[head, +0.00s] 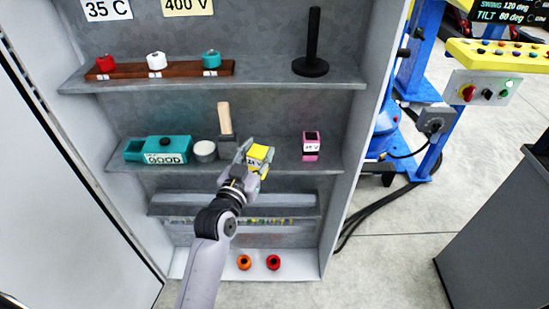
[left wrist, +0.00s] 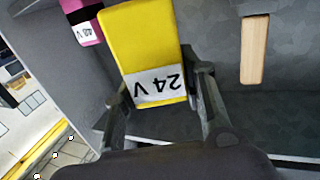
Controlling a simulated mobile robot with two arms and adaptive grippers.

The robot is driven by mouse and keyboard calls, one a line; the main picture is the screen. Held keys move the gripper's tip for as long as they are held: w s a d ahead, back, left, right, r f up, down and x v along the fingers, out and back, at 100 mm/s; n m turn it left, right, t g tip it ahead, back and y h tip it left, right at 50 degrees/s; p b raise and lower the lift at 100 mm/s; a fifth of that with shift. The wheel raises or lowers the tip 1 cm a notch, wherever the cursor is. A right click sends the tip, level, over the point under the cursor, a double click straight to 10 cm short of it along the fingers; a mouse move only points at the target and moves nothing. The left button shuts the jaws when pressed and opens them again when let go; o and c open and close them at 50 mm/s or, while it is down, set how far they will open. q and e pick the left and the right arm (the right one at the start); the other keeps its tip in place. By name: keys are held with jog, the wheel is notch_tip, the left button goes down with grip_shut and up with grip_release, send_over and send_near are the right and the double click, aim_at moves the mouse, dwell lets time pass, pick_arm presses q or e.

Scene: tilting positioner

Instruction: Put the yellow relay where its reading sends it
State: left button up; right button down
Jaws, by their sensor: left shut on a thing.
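The yellow relay (head: 260,152) is at the middle shelf of the cabinet. Its white label reads 24 V, upside down in the left wrist view (left wrist: 155,85). My left gripper (head: 252,162) is shut on it, one finger on each side; in the left wrist view the fingers (left wrist: 160,100) flank its label end. I cannot tell whether the relay touches the shelf. A teal box (head: 150,145) marked GOOD stands at the left of the same shelf. My right gripper is not in view.
A pink block (head: 311,142) with a label stands right of the relay. A grey round pot (head: 204,151) and a wooden-handled tool (head: 224,118) stand left. Above are a knobbed wooden rack (head: 190,70) and black post (head: 312,45). Signs read 35 C and 400 V.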

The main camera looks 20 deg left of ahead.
pick_arm(q)
jog(key=w+r, duration=0.6)
jog(key=w, duration=0.4)
jog(key=shift+h, duration=0.4)
jog(key=f, duration=0.5)
jog(key=f+b, duration=0.1)
jog(key=f, duration=0.3)
jog(key=shift+w+a+f, duration=0.15)
jog(key=shift+w+f, duration=0.05)
jog(key=shift+f, duration=0.15)
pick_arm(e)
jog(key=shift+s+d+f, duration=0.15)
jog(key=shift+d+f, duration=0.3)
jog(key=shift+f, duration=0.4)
pick_arm(q)
jog(key=shift+b, duration=0.3)
jog(key=o, duration=1.3)
jog(key=shift+o, duration=0.2)
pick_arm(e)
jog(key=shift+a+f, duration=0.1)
